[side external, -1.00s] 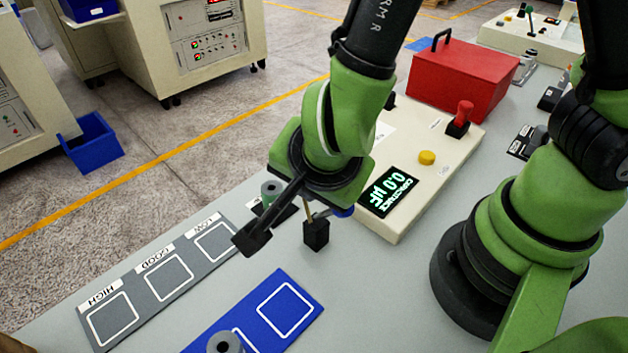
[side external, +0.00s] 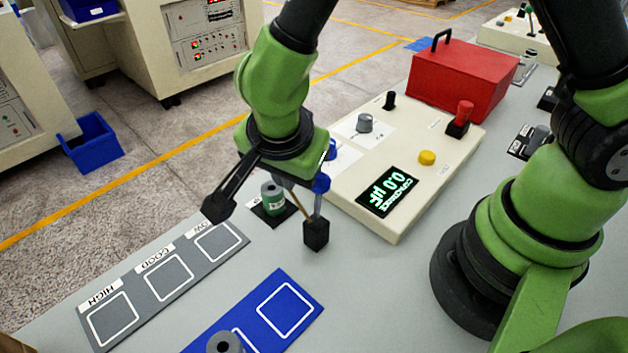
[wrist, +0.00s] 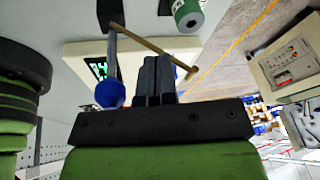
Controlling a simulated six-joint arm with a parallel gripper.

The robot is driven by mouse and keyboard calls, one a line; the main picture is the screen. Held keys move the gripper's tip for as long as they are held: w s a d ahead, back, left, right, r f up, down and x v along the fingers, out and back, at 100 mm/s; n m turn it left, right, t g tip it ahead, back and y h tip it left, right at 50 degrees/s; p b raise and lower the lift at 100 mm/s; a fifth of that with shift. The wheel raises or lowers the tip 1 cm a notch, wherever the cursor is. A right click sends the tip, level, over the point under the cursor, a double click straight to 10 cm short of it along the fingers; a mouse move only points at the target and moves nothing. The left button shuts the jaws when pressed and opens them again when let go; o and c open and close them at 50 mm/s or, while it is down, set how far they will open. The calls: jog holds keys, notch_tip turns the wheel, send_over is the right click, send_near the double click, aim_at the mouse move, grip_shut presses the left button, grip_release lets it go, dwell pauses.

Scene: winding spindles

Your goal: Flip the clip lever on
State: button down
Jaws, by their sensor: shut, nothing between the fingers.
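The clip lever is a grey rod with a blue ball knob (side external: 320,183), standing nearly upright on a small black block (side external: 316,236). In the wrist view the blue knob (wrist: 110,94) is left of my fingers. A thin tan rod (wrist: 150,45) also leaves the block and slants past my fingertips. My gripper (wrist: 154,66) is shut and empty, its fingers between the knob and a green spool (wrist: 187,15). In the side view my fingertips (side external: 284,181) are mostly hidden by my wrist, just left of the lever. I cannot tell whether they touch the tan rod.
The green spool (side external: 272,197) stands on a dark pad beside the lever. The cream meter box (side external: 400,222) with its lit display is behind to the right. A grey sorting strip (side external: 136,302) and a blue mat (side external: 257,335) with a grey spool (side external: 224,342) lie in front.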

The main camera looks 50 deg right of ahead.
jog(key=shift+w+f, duration=0.5)
jog(key=shift+w, duration=0.2)
jog(key=shift+w+f, duration=0.1)
jog(key=s+a+r, duration=0.1)
jog(key=s+a, duration=0.7)
jog(key=a, duration=0.1)
jog(key=shift+s+a, duration=0.15)
dwell(0.4)
